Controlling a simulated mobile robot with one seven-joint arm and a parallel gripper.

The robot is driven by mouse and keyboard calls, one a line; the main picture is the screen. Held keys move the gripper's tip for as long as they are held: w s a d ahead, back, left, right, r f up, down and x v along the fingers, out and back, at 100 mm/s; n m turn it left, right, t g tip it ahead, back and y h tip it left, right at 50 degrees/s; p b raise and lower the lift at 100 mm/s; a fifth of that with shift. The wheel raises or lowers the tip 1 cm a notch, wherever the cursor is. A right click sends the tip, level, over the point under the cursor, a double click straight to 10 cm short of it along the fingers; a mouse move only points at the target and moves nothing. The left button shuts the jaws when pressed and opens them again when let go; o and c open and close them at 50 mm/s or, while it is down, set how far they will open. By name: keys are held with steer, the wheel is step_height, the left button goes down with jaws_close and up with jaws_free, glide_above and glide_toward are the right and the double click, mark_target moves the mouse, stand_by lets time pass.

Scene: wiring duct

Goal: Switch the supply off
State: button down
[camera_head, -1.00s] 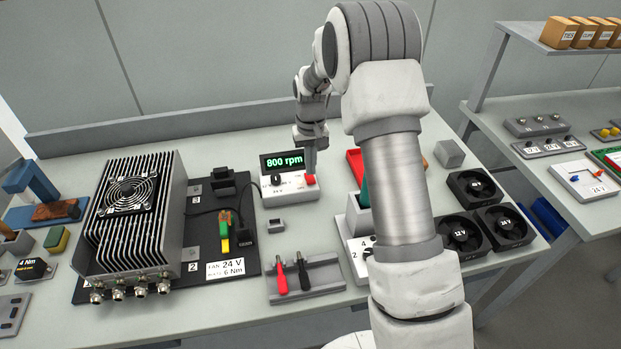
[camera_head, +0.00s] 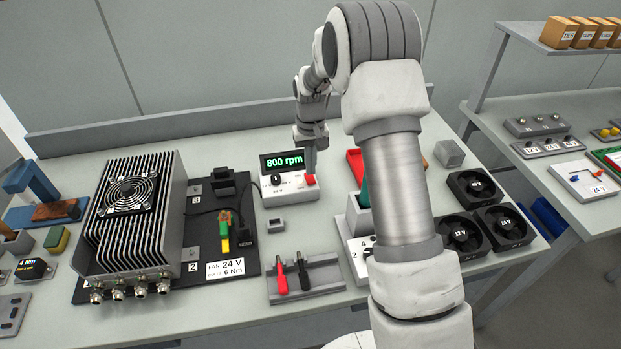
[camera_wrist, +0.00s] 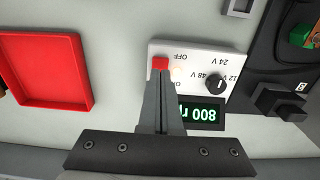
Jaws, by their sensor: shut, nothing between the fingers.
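The supply (camera_head: 290,188) is a white box on the bench with a dark display (camera_head: 286,162) reading "800 rpm" in green. Its red switch (camera_head: 310,180) is on the right of its front panel. In the wrist view the supply (camera_wrist: 207,52) shows upside down, with a black knob (camera_wrist: 215,84) and the labels OFF, 12 V, 24 V and 48 V. My gripper (camera_wrist: 160,72) is shut and empty, its fingertips at the red switch (camera_wrist: 160,63), seemingly touching it; the fingers hide the panel just beside it. In the head view my gripper (camera_head: 311,172) is above the switch.
A finned unit with a fan (camera_head: 130,205) stands on a black board at the left. A red tray (camera_wrist: 42,72) lies beside the supply. A holder with red and black probes (camera_head: 318,275) is in front, and black fans (camera_head: 470,215) are at the right.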

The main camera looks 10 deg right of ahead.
steer(key=shift+f+b, duration=0.85)
steer(key=shift+f, duration=0.45)
stand_by(0.5)
steer(key=shift+r, duration=0.1)
steer(key=shift+r+p, duration=2.15)
steer(key=shift+r, duration=1.25)
step_height(320, 180, up, 12)
steer(key=t, duration=0.2)
glide_above(311, 180)
steer(key=s, duration=0.6)
steer(key=s+r, duration=0.8)
steer(key=s+r+t, duration=0.2)
steer(key=s+t, duration=0.1)
steer(key=s, duration=1.5)
steer(key=shift+r+t, duration=0.15)
steer(key=shift+t, duration=0.15)
